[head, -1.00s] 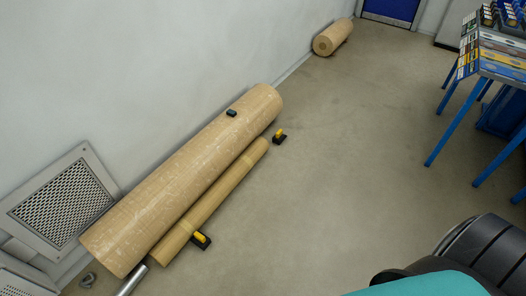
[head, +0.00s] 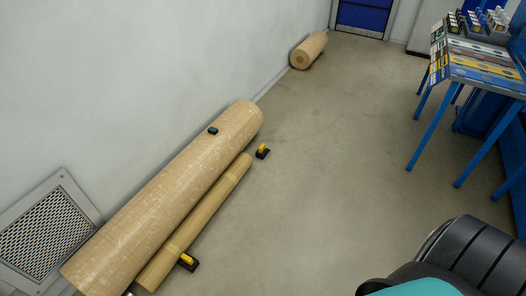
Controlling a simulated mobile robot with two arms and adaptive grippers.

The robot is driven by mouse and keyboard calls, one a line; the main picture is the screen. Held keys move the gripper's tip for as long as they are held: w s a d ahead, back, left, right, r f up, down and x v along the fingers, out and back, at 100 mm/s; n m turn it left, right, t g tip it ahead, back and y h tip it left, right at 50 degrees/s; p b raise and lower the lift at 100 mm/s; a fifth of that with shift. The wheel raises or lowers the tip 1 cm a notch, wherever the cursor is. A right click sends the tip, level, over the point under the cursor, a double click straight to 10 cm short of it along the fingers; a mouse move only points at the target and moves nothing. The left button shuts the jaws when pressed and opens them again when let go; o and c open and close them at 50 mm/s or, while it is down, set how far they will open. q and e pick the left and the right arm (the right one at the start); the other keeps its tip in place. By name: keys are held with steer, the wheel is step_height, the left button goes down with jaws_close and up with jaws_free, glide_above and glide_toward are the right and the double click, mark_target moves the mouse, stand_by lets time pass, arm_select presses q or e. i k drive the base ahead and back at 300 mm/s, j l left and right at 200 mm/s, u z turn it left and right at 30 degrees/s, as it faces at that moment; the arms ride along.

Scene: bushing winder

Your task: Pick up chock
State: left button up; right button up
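Two small black chocks with yellow handles lie on the floor against the thin tan roll. The far chock (head: 262,151) is by the roll's far end. The near chock (head: 189,262) is by its near end. The thin roll (head: 205,215) lies beside a thick tan roll (head: 170,205) along the wall. A small dark object (head: 213,131) rests on top of the thick roll. Neither of my grippers is in the head view.
Another tan roll (head: 308,51) lies by the wall further back. A blue-legged table (head: 480,75) with samples stands at the right. A blue door (head: 363,17) is at the back. The floor between rolls and table is clear. A wall vent (head: 45,233) is at the left.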

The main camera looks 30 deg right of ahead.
mark_target(261, 153)
steer(key=i+l+z, duration=0.1)
steer(key=i+l, duration=1.4)
steer(key=i, duration=0.25)
steer(key=l+z, duration=0.05)
